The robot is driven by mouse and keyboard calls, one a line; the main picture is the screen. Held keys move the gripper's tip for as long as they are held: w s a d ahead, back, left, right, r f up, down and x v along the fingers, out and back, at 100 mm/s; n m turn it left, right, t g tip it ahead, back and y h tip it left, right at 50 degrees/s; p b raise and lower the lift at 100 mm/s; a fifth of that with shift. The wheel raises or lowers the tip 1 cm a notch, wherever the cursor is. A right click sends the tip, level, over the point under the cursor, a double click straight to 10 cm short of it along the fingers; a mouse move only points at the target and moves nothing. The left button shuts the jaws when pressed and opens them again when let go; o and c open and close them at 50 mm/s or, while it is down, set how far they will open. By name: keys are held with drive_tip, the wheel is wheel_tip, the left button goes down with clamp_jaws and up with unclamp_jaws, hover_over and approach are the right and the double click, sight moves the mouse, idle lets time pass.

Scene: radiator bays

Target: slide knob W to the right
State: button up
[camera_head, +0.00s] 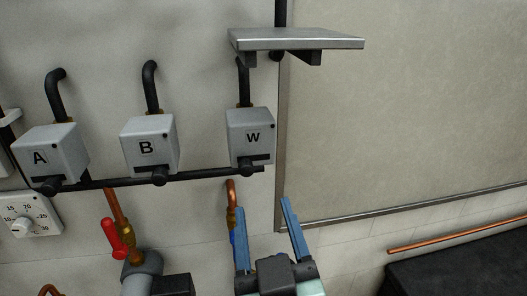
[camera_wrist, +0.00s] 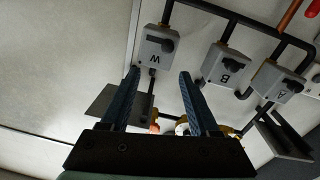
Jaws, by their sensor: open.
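The box marked W (camera_head: 250,128) is a light grey cube on the wall, the rightmost of three lettered boxes. Its black knob W (camera_head: 246,165) sits low on the front at a dark slot. In the wrist view, where the letters appear upside down, box W (camera_wrist: 153,51) shows beyond the fingers with its knob (camera_wrist: 167,45). My gripper (camera_head: 264,219) has two blue fingers spread apart with nothing between them. It is below box W and apart from the knob. In the wrist view, the gripper (camera_wrist: 159,73) points toward box W.
Boxes B (camera_head: 145,138) and A (camera_head: 45,150), with similar knobs, stand to the left. A grey shelf (camera_head: 295,39) juts out above W. A red-handled valve (camera_head: 114,238) and copper pipes are lower left. The wall panel (camera_head: 410,110) to the right is bare.

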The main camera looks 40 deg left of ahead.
sight(247, 172)
drive_tip(key=shift+g+y, duration=0.3)
drive_tip(key=shift+g, duration=0.1)
drive_tip(key=b+x, duration=0.1)
drive_tip(key=x, duration=0.2)
drive_tip(key=b+x, duration=0.2)
drive_tip(key=x, duration=0.2)
drive_tip(key=b+x, duration=0.2)
drive_tip(key=x, duration=0.2)
drive_tip(key=shift+s+a+f, duration=0.15)
drive_tip(key=shift+a+f, duration=0.2)
drive_tip(key=shift+a, duration=0.05)
drive_tip(key=shift+x, duration=0.8)
drive_tip(key=shift+f, duration=0.1)
clamp_jaws()
